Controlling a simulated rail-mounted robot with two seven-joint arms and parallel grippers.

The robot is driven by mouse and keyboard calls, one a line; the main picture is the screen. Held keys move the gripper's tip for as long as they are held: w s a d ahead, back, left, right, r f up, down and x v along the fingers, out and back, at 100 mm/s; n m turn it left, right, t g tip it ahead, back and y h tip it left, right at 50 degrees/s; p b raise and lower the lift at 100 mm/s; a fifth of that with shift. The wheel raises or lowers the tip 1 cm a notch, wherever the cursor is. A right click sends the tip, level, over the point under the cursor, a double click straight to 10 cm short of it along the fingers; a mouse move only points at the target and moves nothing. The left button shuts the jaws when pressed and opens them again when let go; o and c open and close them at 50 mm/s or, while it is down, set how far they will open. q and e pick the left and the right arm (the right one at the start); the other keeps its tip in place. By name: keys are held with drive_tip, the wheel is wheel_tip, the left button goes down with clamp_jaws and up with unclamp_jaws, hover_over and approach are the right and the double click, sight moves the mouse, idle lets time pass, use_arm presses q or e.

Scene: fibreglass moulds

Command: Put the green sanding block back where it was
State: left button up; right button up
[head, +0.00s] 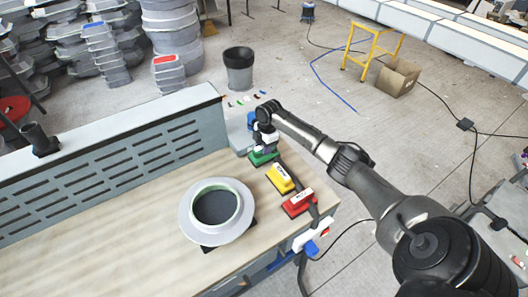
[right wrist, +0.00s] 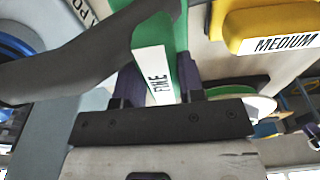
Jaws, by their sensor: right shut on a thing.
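The green sanding block (head: 262,158), labelled "FINE", is at the back right of the wooden bench (head: 120,235). It also shows in the right wrist view (right wrist: 183,50), between the fingers. My right gripper (head: 264,146) is above it and shut on it. I cannot tell whether the block touches the bench. The yellow block (head: 281,179), labelled "MEDIUM", is just in front of it and also fills the upper right of the right wrist view (right wrist: 270,25). The red block (head: 298,203) is nearer the bench's right front. My left gripper is not in view.
A round pale mould (head: 187,212) with a dark opening stands mid-bench. A slotted grey panel (head: 130,160) runs along the bench's back. A blue item (head: 251,119) is just behind my right gripper. The left of the bench is clear. A black bin (head: 239,75) stands on the floor beyond.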

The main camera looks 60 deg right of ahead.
drive_tip(key=shift+f, duration=1.35)
drive_tip(key=shift+f, duration=0.15)
drive_tip(key=o, duration=0.8)
drive_tip(key=r, duration=0.4)
drive_tip(key=d+r, duration=0.1)
drive_tip(key=r, duration=0.7)
drive_tip(key=shift+s+d+r+p, duration=0.1)
drive_tip(key=shift+s+d+p, duration=0.05)
drive_tip(key=shift+s+p, duration=0.15)
